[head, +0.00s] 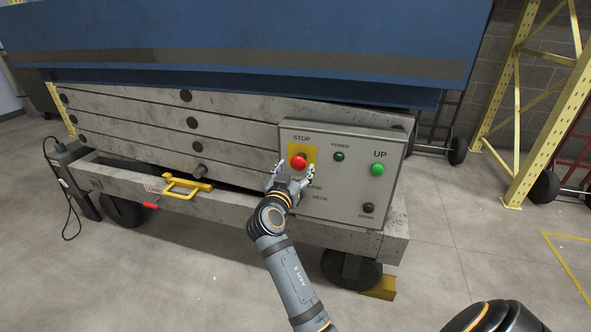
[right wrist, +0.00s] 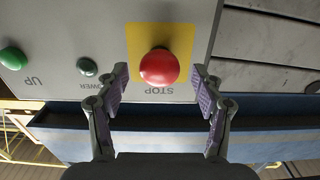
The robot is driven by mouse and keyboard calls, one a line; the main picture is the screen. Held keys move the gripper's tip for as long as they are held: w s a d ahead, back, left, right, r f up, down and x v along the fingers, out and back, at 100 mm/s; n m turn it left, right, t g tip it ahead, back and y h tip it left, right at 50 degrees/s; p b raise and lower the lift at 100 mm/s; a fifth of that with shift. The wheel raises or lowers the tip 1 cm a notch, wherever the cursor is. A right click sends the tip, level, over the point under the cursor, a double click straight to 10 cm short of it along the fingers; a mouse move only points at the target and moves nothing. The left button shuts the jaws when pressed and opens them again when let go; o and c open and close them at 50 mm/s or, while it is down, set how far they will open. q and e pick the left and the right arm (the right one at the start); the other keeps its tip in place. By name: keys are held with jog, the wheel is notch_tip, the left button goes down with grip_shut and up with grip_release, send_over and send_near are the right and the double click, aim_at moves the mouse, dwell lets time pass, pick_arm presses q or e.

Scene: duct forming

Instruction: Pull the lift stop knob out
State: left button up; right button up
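The lift stop knob (head: 298,161) is a red round mushroom button on a yellow square under the word STOP, at the upper left of the grey control box (head: 340,205). In the right wrist view the knob (right wrist: 159,67) sits upside down from the head view, in front of the fingers. My right gripper (head: 293,172) is open, with one finger to each side of the knob. The wrist view shows a gap between each fingertip and the knob, so it is not gripped. My left gripper is not in view.
The box also carries a green UP button (head: 377,169), a dark POWER lamp (head: 339,156) and a dark lower button (head: 368,208). A blue lift platform (head: 250,35) overhangs above. A yellow handle (head: 187,187) projects at left. The floor in front is mostly clear.

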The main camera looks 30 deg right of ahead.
send_near(295, 137)
jog(key=d+r, duration=0.4)
jog(key=shift+w+f, duration=0.25)
dwell(0.3)
